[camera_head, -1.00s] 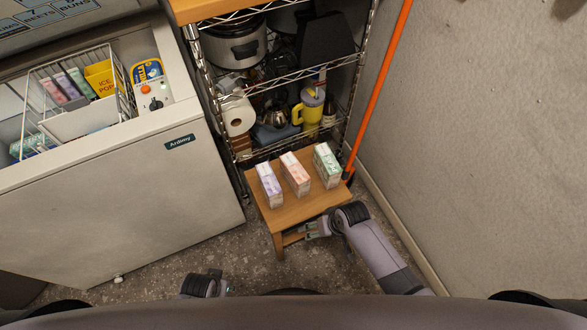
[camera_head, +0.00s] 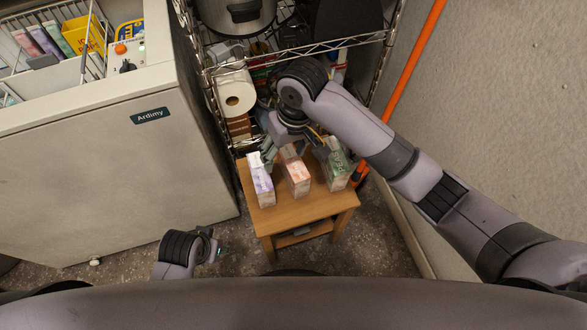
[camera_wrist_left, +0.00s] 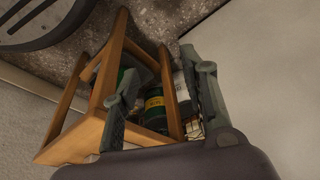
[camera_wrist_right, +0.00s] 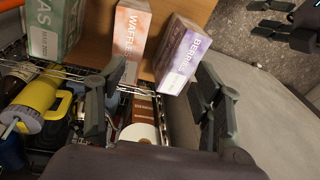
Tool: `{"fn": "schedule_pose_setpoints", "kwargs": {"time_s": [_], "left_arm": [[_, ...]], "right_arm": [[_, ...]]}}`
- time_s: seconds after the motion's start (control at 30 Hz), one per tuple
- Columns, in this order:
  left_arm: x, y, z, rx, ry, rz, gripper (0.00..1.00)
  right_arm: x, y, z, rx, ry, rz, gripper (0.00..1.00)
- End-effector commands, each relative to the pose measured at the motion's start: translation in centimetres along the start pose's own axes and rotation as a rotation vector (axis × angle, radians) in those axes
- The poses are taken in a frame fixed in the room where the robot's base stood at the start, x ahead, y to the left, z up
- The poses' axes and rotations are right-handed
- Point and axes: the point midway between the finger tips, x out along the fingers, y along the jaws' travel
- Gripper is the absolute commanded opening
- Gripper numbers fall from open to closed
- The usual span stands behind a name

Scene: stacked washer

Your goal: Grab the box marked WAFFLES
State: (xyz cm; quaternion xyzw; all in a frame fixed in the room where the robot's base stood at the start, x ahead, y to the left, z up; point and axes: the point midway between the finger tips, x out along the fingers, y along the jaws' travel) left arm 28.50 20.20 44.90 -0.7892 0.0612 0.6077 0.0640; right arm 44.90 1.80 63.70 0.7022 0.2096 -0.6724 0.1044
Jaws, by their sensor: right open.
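The WAFFLES box (camera_head: 297,177) is white and orange and stands in the middle of a row on a small wooden table. It also shows in the right wrist view (camera_wrist_right: 130,32), where its lettering is partly readable. My right gripper (camera_head: 293,149) is above the far side of the row, its fingers apart; its hand partly covers the tops of the boxes. In the right wrist view the WAFFLES box lies beyond the open fingers, with nothing between them. My left gripper (camera_wrist_left: 166,80) is open and empty, low down near the table's lower frame.
A purple BERRIES box (camera_head: 262,182) stands left of the WAFFLES box and a green box (camera_head: 336,172) right of it. The wooden table (camera_head: 290,215) has bare top in front. A wire rack (camera_head: 300,48) stands behind, a chest freezer (camera_head: 110,185) at left, and a wall at right.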

Motion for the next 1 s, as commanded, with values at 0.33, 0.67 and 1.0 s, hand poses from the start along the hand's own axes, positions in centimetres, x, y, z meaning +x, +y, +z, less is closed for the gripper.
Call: {"fn": "schedule_pose_setpoints", "kwargs": {"time_s": [0.33, 0.67, 1.0], "left_arm": [[1.3, 0.1, 0.3, 0.0, 0.001, 0.001, 0.4], [-4.1, -0.2, -0.9, -0.004, 0.032, -0.005, 0.4], [-8.8, -0.3, -0.7, -0.007, 0.053, -0.009, 0.4]], "right_arm": [[-2.1, 2.4, -1.8, 0.034, -0.075, 0.141, 0.61], [3.4, 3.1, -1.3, 0.034, -0.075, 0.139, 0.61], [8.6, 3.9, -1.0, 0.034, -0.074, 0.139, 0.61]]}}
